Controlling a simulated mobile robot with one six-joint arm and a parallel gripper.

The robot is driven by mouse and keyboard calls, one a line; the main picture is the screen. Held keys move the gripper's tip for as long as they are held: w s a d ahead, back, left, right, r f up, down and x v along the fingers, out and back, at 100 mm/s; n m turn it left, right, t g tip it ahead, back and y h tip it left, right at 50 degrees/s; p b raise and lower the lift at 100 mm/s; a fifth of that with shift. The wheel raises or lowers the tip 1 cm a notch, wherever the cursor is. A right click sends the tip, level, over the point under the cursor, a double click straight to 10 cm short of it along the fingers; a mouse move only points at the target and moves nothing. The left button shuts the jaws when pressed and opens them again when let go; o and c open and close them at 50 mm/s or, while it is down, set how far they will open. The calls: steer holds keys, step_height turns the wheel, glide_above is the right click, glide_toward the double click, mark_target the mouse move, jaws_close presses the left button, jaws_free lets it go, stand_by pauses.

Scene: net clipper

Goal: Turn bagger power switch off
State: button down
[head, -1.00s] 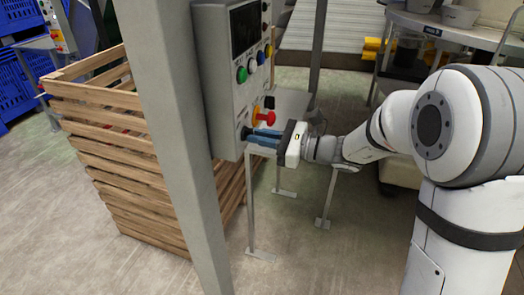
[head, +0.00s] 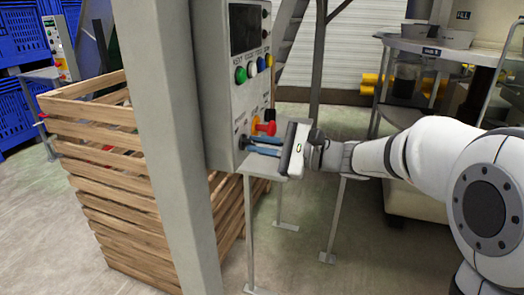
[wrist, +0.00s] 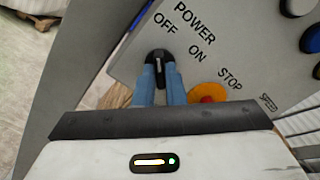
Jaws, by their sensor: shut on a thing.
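The bagger's grey control box (head: 220,95) hangs beside a grey post in the head view. Its power switch (wrist: 157,55), a small black knob, shows in the wrist view below the POWER, OFF and ON labels. The knob's grip lies along the line toward OFF; its pointer end is hard to make out. My gripper (head: 250,145) reaches the box's lower face from the right. Its two blue fingers (wrist: 159,84) are shut on the knob, one on each side, covering its lower part.
A red stop button (head: 266,128) on a yellow base sits close to the fingers. Green, blue, white and yellow buttons are higher on the box. The grey post (head: 170,130) and a wooden slatted crate (head: 90,170) stand at left.

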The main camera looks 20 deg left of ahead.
steer(key=shift+r, duration=0.15)
steer(key=c, duration=1.5)
jaws_free()
steer(key=d, duration=0.7)
steer(key=shift+s+d, duration=0.35)
